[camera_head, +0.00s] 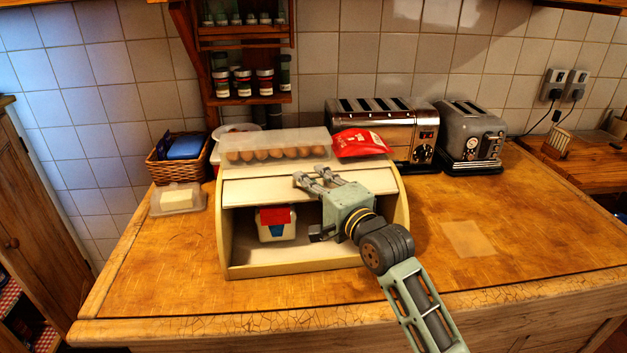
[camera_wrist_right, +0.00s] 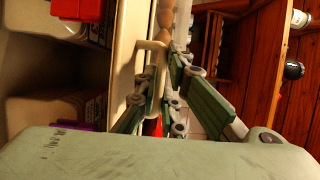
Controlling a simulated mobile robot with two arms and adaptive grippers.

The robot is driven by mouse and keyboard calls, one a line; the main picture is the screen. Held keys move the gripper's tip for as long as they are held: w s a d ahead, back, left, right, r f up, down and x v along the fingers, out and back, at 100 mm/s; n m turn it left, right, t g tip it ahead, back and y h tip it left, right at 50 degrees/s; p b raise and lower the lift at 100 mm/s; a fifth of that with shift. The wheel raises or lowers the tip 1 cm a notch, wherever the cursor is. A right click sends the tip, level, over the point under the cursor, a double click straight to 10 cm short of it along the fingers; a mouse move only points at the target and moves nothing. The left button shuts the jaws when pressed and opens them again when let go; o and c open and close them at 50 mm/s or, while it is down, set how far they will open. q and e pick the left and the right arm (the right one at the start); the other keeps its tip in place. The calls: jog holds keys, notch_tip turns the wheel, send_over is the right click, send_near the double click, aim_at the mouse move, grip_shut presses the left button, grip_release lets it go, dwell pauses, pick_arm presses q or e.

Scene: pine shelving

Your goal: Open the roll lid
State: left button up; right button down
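The bread box (camera_head: 228,235) stands on the counter, its front partly open. Its cream roll lid (camera_head: 262,188) covers only the upper part of the front; below it the inside shows. My right gripper (camera_head: 312,178) is at the lid's right half, its two fingers apart and pointing up and left. In the right wrist view the fingers (camera_wrist_right: 158,88) lie either side of a pale handle bar (camera_wrist_right: 152,45) on the lid; I cannot tell whether they touch it. My left gripper is not in view.
A carton with a red top (camera_head: 276,225) stands inside the box. An egg tray (camera_head: 270,148) and a red packet (camera_head: 360,143) lie on top. A butter dish (camera_head: 178,198) and basket (camera_head: 178,165) are left, two toasters (camera_head: 378,125) (camera_head: 470,135) behind right. The counter's right front is clear.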

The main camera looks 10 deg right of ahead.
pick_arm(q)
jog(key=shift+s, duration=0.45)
pick_arm(e)
jog(key=shift+f, duration=0.1)
jog(key=w+p, duration=0.1)
jog(key=p, duration=0.1)
jog(key=w+r+g+p, duration=0.1)
jog(key=p, duration=0.2)
jog(key=w+g+h+p, duration=0.1)
jog(key=p, duration=0.2)
jog(key=shift+w+r+m, duration=0.4)
jog(key=shift+w+a+f+p, duration=0.1)
jog(key=shift+w+f+p, duration=0.15)
jog(key=shift+p, duration=0.15)
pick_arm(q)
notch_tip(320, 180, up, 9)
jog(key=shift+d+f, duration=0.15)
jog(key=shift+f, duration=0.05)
pick_arm(e)
jog(key=shift+g, duration=0.3)
jog(key=c, duration=2.2)
grip_release()
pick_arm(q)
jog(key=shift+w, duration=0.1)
